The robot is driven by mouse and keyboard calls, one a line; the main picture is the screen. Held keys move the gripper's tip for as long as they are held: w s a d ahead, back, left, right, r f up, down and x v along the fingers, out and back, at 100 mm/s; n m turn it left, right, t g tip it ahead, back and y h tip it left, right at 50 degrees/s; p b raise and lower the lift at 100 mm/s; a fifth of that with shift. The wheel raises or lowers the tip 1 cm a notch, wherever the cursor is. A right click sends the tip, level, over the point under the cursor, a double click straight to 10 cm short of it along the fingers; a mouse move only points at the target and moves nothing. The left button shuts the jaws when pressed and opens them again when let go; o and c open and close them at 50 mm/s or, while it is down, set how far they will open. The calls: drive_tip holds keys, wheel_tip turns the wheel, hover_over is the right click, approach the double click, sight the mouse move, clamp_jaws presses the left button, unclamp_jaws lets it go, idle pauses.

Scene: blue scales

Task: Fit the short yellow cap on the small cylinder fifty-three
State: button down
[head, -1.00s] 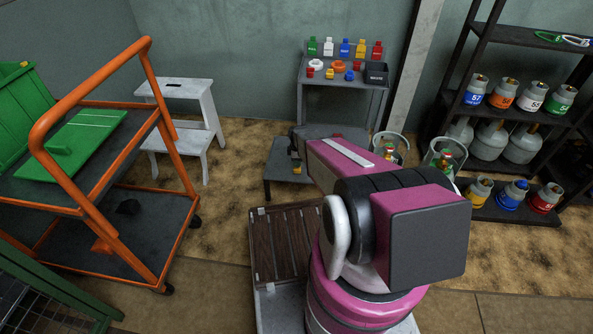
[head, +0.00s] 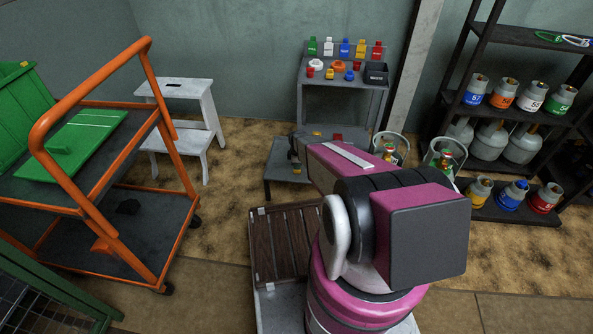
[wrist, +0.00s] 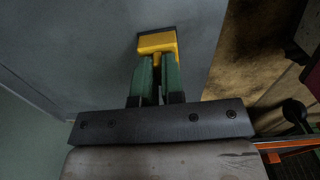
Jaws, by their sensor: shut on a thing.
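My gripper (wrist: 157,72) has green fingers, shut on a yellow cap (wrist: 157,43) in the wrist view. The cap is over a flat grey surface with a dark patch just beyond it; I cannot tell if it touches. In the head view my gripper is mostly hidden by my arm, over the low grey bench (head: 283,185). Several small grey cylinders with coloured numbered bands stand on the dark rack, including a blue-banded one (head: 475,91) and a yellow-banded one (head: 480,189).
An orange trolley (head: 165,200) and a white step stool (head: 190,115) stand left. Larger cylinders stand beside the bench. Carpet between trolley and bench is clear.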

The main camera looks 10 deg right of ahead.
drive_tip(key=shift+r, duration=2)
